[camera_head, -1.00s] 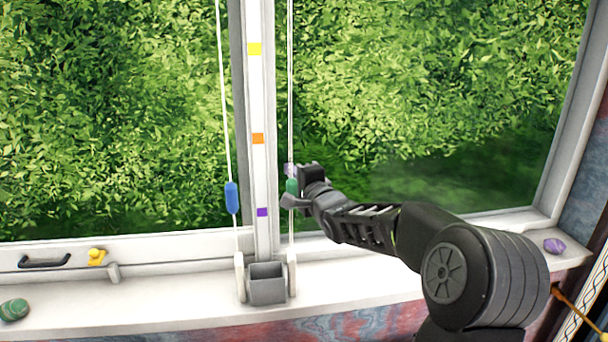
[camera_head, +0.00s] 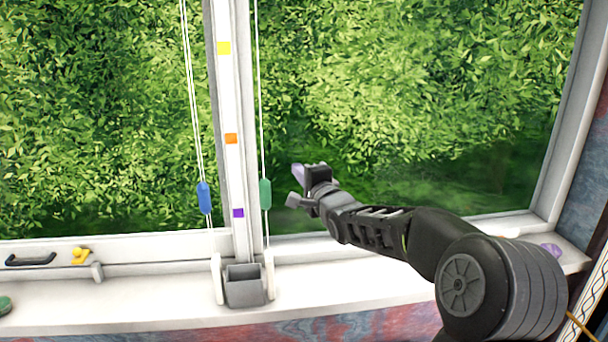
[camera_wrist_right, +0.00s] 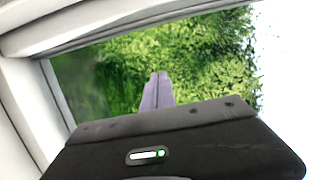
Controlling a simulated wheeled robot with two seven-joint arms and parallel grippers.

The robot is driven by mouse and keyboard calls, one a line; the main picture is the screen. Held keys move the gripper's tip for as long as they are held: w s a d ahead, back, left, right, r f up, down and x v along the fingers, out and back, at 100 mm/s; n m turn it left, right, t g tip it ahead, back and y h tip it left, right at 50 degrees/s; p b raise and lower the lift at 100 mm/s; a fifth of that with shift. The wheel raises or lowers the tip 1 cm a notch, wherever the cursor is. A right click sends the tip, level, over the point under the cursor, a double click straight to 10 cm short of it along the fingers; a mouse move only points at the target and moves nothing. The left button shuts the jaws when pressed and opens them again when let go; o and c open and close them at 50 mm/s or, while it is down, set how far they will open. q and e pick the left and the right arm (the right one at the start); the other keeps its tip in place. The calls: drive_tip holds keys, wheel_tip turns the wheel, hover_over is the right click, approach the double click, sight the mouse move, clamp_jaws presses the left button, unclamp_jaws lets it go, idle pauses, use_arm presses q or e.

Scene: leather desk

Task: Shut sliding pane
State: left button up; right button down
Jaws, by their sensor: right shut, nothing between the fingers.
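The window has a left pane (camera_head: 100,150) with a black handle (camera_head: 30,259) and a yellow latch-like piece (camera_head: 81,256) on its lower rail, and a right pane (camera_head: 420,90). I cannot tell which pane slides. A white upright (camera_head: 232,170) with yellow, orange and purple marks stands between them. A blue toggle (camera_head: 204,197) hangs on cords left of it, a green toggle (camera_head: 265,193) right of it. My right gripper (camera_head: 297,172) is shut and empty, right of the green toggle and apart from it. Its purple fingers (camera_wrist_right: 157,92) lie together in the right wrist view.
The white sill (camera_head: 130,303) is mostly clear. A green stone (camera_head: 4,304) lies at far left, and a purple stone (camera_head: 551,250) at right, partly behind my arm.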

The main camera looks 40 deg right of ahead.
drive_tip(key=b+v, duration=0.2)
drive_tip(key=v, duration=0.7)
drive_tip(key=shift+s+a, duration=0.2)
